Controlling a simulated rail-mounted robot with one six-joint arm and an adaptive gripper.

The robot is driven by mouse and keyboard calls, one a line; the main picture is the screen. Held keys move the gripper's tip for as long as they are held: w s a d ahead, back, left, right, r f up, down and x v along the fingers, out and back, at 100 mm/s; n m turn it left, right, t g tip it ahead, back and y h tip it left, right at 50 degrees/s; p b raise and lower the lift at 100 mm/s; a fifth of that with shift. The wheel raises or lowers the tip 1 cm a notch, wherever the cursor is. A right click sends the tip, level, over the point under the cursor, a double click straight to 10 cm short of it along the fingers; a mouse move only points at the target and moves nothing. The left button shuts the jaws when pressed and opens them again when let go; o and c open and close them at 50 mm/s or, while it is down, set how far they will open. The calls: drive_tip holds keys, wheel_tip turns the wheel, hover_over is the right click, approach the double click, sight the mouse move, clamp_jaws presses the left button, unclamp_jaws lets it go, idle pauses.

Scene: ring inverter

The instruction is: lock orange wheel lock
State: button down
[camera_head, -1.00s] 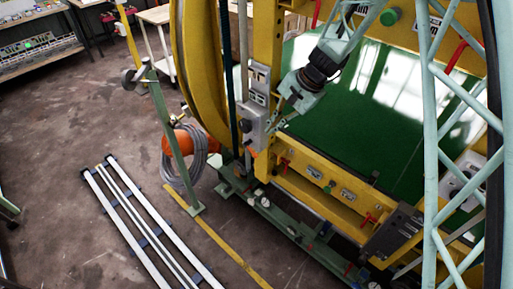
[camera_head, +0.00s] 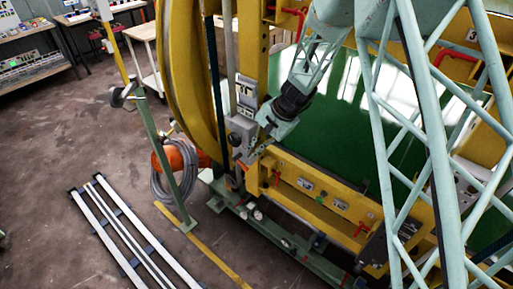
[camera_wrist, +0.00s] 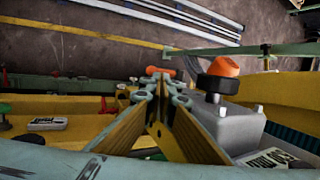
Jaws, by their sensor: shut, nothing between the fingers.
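A small orange-red lever (camera_wrist: 160,71) shows just beyond my fingertips in the wrist view. It looks like the red lever (camera_head: 243,165) on the yellow frame in the head view. I cannot tell for sure that it is the wheel lock. My gripper (camera_wrist: 160,87) is shut and empty, its fingertips together just short of the lever in the picture. In the head view my gripper (camera_head: 249,151) is low beside the grey control box (camera_head: 241,128). Whether the fingertips touch anything is unclear, and they partly cover the lever's base.
The grey box with a black knob (camera_wrist: 214,86) stands close right of my fingers in the wrist view. An orange rounded body (camera_head: 180,157) with coiled grey hose (camera_head: 158,183) is left of the yellow frame (camera_head: 320,207). White rails (camera_head: 110,235) lie on open floor.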

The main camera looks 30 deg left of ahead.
sight(243, 165)
drive_tip(key=shift+x, duration=3.15)
